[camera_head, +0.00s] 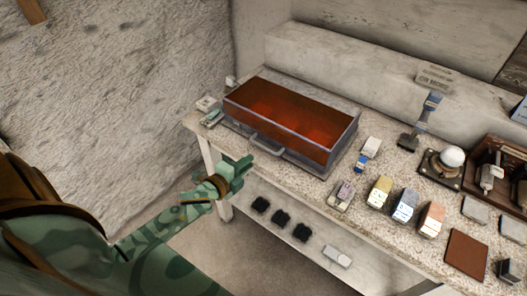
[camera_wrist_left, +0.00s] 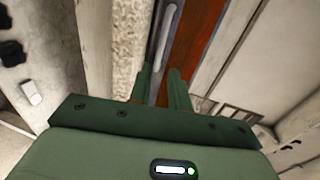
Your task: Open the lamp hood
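The lamp hood (camera_head: 290,112) is a wide, low box with a dark red-orange top and grey metal edges. It is down on the table, with a bar handle (camera_head: 266,145) along its front edge. In the left wrist view the red hood (camera_wrist_left: 199,40) and the pale handle (camera_wrist_left: 167,35) lie beyond the fingers. My left gripper (camera_head: 240,167) is in front of the handle, near the table edge, and appears apart from it. Its fingers (camera_wrist_left: 161,88) are spread with a gap and nothing between them. My right gripper is not in view.
The speckled table (camera_head: 310,195) holds several small coloured blocks, including a yellow one (camera_head: 379,192), right of the hood. A blue-handled tool (camera_head: 422,120) and a white ball on a stand (camera_head: 452,157) are farther right. A lower shelf (camera_head: 290,205) carries dark blocks. A rough wall rises left.

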